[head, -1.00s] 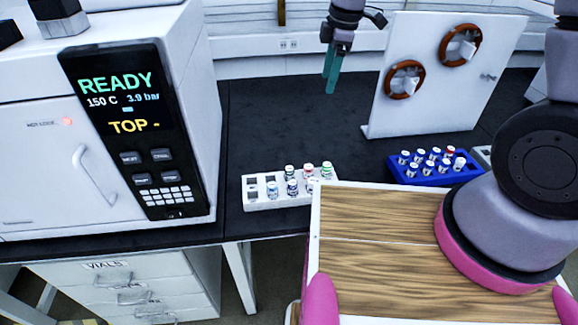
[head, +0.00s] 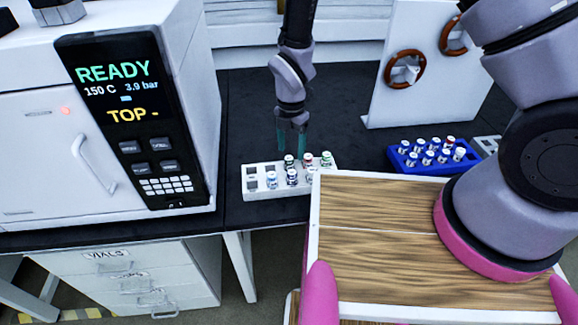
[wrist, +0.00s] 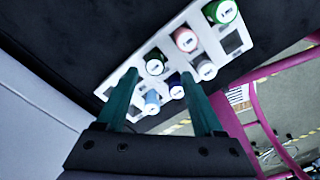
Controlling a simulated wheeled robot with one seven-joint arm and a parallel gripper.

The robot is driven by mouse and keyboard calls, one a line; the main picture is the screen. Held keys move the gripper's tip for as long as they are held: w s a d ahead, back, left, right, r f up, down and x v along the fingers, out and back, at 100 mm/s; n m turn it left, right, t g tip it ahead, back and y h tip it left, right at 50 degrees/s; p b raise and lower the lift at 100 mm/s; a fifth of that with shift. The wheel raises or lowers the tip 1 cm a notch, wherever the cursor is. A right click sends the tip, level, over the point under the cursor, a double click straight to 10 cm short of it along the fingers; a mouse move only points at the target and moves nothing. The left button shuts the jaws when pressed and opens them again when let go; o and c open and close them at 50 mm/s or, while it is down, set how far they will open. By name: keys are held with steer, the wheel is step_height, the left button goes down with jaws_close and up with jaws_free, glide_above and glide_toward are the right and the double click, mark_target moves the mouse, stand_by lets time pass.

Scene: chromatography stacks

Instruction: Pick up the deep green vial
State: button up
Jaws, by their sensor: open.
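The deep green vial (head: 289,160) stands upright in the back row of the small white rack (head: 250,196). In the wrist view its round cap (wrist: 155,63) shows just beyond and between the fingertips. A brighter green vial (head: 326,159) stands at the right end of that row, with a red-capped vial (head: 308,159) between them. My gripper (head: 292,148) points down over the rack, close above the deep green vial. Its two teal fingers are apart with nothing held; they also show in the wrist view (wrist: 159,76).
A light blue vial (head: 271,180) and a dark blue vial (head: 292,177) stand in the front row close by. The white instrument (head: 195,120) is to the left. A blue rack (head: 425,171) of several vials and a white panel (head: 440,60) are to the right.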

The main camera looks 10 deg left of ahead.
mark_target(289, 158)
steer(key=f, duration=0.5)
steer(key=shift+w+a+f, duration=0.1)
steer(key=shift+w+a, duration=0.15)
steer(key=shift+a, duration=0.1)
jaws_close()
